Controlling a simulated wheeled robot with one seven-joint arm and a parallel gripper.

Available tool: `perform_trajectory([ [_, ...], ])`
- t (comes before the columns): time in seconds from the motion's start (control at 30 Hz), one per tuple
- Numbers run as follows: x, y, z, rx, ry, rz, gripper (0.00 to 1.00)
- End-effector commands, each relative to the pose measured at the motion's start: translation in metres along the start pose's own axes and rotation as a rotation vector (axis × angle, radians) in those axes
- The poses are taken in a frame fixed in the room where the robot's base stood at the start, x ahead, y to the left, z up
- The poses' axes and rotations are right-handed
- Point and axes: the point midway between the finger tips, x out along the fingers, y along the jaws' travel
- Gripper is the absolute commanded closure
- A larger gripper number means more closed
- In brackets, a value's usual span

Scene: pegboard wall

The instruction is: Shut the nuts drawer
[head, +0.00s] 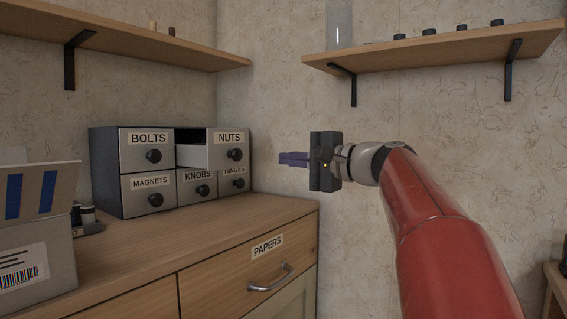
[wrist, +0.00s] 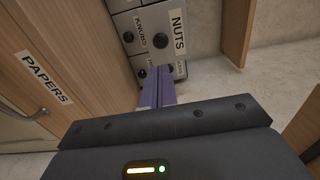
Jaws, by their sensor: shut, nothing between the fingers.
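The nuts drawer (head: 223,154) is pulled out from the top row of a grey drawer cabinet (head: 104,168). Its light side wall and dark round knob show, and its front partly covers the drawers behind. In the wrist view the NUTS front (wrist: 178,49) is past my fingertips. My gripper (head: 282,158) is shut and empty, to the right of the nuts drawer at about its label height, pointing left. A gap shows between the fingertips and the drawer front in the head view. In the wrist view my gripper's purple fingers (wrist: 158,72) lie together.
The bolts drawer (head: 146,149), magnets drawer (head: 149,194) and knobs drawer (head: 197,187) look shut. The cabinet stands on a wooden dresser (head: 190,237) with a papers drawer (head: 235,265). A shelf (head: 430,47) hangs above my arm. A box (head: 35,262) stands at left.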

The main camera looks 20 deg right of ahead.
Motion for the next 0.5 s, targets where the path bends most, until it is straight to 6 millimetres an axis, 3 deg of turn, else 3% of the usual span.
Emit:
perform_trajectory([
  [0.3, 0.07, -0.001, 0.001, 0.0, -0.004, 0.002, 1.0],
  [0.5, 0.102, 0.0, 0.0, 0.0, -0.002, 0.003, 1.0],
])
